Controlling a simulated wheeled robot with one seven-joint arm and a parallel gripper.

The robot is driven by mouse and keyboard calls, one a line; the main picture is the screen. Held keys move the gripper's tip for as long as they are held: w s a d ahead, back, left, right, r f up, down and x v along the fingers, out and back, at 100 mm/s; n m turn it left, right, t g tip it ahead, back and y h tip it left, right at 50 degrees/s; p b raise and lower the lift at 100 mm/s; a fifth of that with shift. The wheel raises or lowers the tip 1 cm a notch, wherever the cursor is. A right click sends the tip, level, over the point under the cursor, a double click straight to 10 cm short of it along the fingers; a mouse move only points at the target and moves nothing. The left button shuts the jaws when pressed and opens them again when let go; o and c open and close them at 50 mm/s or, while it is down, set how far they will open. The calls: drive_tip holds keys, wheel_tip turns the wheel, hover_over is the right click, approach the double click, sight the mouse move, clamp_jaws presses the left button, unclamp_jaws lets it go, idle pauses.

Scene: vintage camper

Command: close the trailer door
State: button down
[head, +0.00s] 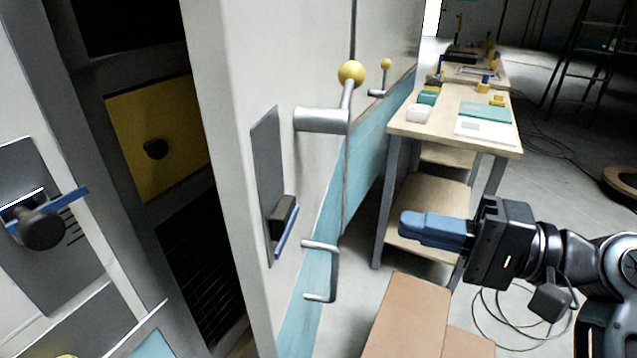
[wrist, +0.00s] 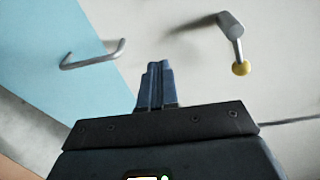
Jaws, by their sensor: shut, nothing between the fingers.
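The trailer door (head: 225,110) stands open in the head view, its edge toward me, with the dark doorway to its left. Its outer face is cream above and light blue below. It carries a grey latch plate (head: 268,170), a bent silver handle with a yellow ball (head: 351,73), and a small silver pull handle (head: 333,270). In the wrist view the pull handle (wrist: 92,55) is at left and the yellow ball (wrist: 241,68) at right. My gripper (head: 408,226) is shut and empty, its blue fingers pointing at the door's outer side, to the right of both handles. No contact shows.
A wooden workbench (head: 408,130) with blocks and trays stands behind my gripper. A tan box or step (head: 408,315) is on the floor below. Cables (head: 505,320) lie on the floor at right. Inside the doorway is a yellow panel (head: 180,125) with a black knob.

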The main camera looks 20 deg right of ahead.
wheel_tip(320, 180, up, 4)
drive_tip(key=n+g+y, duration=0.2)
drive_tip(key=p, duration=0.2)
approach(292, 184)
drive_tip(key=x, duration=0.6)
drive_tip(key=shift+w+a+r, duration=0.15)
drive_tip(key=shift+a, duration=0.25)
